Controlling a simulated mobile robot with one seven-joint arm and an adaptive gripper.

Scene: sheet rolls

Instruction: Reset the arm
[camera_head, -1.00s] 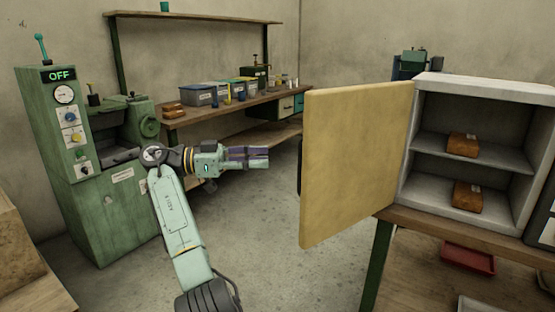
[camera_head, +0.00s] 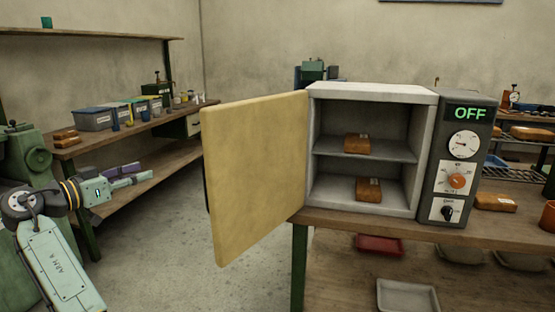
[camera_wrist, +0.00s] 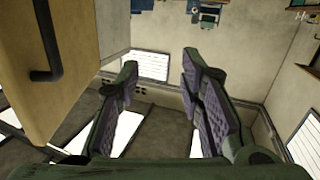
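My gripper (camera_head: 128,176) is at the left of the head view, held out in the air to the left of the open yellow door. Its fingers point right, towards the door, and nothing is between them. In the wrist view the two fingers (camera_wrist: 159,66) with purple pads stand apart and empty. My pale green arm bends up to it from the lower left corner.
The yellow door (camera_head: 252,180) of a grey oven (camera_head: 325,205) stands wide open; its dark handle (camera_wrist: 45,45) shows in the wrist view. Brown packs lie on the upper shelf (camera_head: 357,144) and bottom (camera_head: 368,190). The oven panel reads OFF. Bare floor (camera_head: 180,235) lies between the benches.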

